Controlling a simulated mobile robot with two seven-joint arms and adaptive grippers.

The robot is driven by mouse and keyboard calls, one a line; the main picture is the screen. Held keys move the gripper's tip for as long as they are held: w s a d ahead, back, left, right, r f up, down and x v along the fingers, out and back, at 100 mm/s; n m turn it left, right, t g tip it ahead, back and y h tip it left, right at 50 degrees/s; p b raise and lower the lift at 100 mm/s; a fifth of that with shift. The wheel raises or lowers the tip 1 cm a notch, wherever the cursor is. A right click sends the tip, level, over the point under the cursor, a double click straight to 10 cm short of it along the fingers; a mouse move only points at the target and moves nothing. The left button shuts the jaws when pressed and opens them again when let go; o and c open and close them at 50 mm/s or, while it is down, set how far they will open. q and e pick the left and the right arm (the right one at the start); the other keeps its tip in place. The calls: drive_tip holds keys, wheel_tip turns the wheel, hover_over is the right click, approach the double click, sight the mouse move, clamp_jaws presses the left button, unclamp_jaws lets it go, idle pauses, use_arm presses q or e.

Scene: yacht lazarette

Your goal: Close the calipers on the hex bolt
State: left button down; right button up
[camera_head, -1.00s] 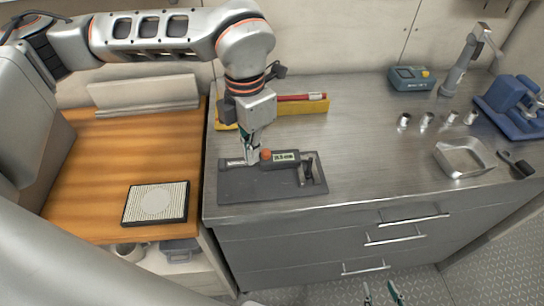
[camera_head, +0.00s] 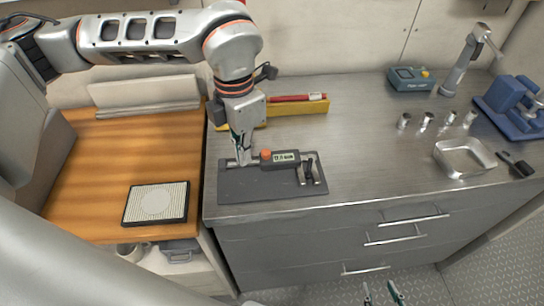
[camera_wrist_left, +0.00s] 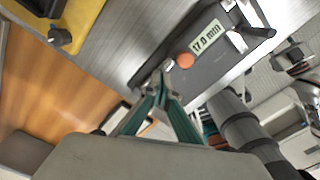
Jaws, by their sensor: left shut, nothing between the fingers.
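The calipers (camera_head: 281,157) lie along the far side of a dark grey plate (camera_head: 262,187) on the steel counter, with an orange knob and a lit display. In the left wrist view the calipers' display (camera_wrist_left: 207,36) seems to read 17.9 mm. Dark upright jaws (camera_head: 309,171) stand at the right end; I cannot make out the hex bolt between them. My left gripper (camera_head: 243,161) is shut and empty at the calipers' left end, left of the orange knob; its tips also show in the left wrist view (camera_wrist_left: 160,88). My right gripper (camera_head: 382,292) is open at the bottom edge, away from the calipers.
A yellow box (camera_head: 298,108) with a red item stands behind the calipers. A metal tray (camera_head: 465,171), several small metal cylinders and a blue vise (camera_head: 512,106) are to the right. A textured pad (camera_head: 156,203) lies on the wooden top. The counter middle is clear.

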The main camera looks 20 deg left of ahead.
use_arm(q)
drive_tip(key=shift+a+r+p, duration=0.1)
drive_tip(key=shift+r+p, duration=1.25)
drive_tip(key=shift+r, duration=1.05)
wheel_tip(320, 180, up, 3)
drive_tip(key=shift+r+p, duration=0.1)
drive_tip(key=shift+p, duration=0.75)
drive_tip(key=shift+s, duration=0.1)
